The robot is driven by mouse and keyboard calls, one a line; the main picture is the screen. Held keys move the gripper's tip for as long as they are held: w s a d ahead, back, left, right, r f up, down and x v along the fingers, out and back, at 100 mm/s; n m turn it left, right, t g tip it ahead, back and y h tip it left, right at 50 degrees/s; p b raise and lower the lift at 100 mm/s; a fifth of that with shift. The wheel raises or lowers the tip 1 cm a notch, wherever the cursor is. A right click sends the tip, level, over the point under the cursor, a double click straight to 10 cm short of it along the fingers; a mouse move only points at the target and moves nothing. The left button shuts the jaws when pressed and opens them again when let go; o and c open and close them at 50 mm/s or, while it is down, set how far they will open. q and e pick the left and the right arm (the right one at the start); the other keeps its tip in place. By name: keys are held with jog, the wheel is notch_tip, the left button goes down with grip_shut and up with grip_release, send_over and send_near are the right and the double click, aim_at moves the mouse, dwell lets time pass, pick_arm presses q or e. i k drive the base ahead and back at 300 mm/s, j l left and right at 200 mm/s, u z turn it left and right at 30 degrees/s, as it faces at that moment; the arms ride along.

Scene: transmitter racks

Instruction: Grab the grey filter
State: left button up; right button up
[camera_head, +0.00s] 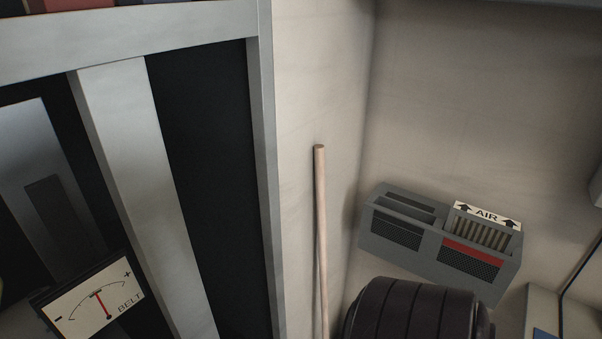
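A grey vented box (405,255) sits in the corner at the right, against the back wall. It has two slots in its top. The right slot holds a pleated filter (481,233) with grey-beige folds and a white top edge marked "AIR" between two black arrows. Its lower part is hidden behind the box front, which has a red strip and a dark mesh. The left slot (404,207) looks empty. Neither of my grippers is in view.
A dark ribbed rounded object (415,310) stands in front of the box, cut off below. A thin wooden pole (321,230) leans by the wall. A metal rack (140,170) fills the left, with a "BELT" gauge (95,301). A pale cabinet (580,317) is at lower right.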

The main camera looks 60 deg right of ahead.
aim_at(499, 233)
jog(key=z, duration=3.1)
